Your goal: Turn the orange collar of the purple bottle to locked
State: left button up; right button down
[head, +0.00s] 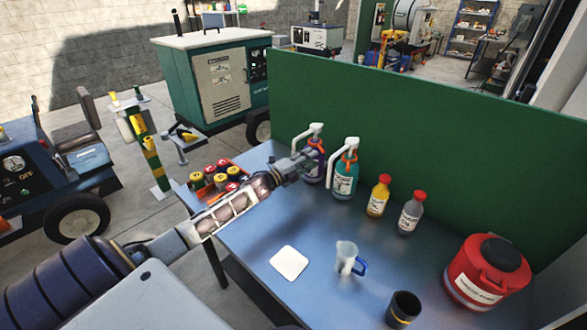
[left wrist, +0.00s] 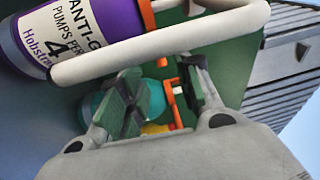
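The purple bottle (head: 315,168) stands upright at the back left of the blue table, with a white pump head and spout on top. Its orange collar (left wrist: 147,14) shows in part at the top of the left wrist view, beside the purple body (left wrist: 75,25). The white spout (left wrist: 160,42) crosses in front of my fingers there. My left gripper (head: 310,157) is beside the bottle's upper part; in the left wrist view its fingers (left wrist: 165,95) are apart, with no held thing visible. The collar's lock marking cannot be read. My right gripper is not in view.
A teal pump bottle (head: 345,182) with an orange collar stands close right of the purple one. Yellow (head: 378,198) and grey (head: 410,215) bottles follow. A green panel (head: 430,150) stands behind. A crate of cans (head: 213,180), measuring jug (head: 347,258) and red container (head: 484,275) share the table.

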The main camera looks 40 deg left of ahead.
pick_arm(q)
jog(key=v, duration=0.7)
dwell(0.6)
jog(key=shift+s, duration=0.15)
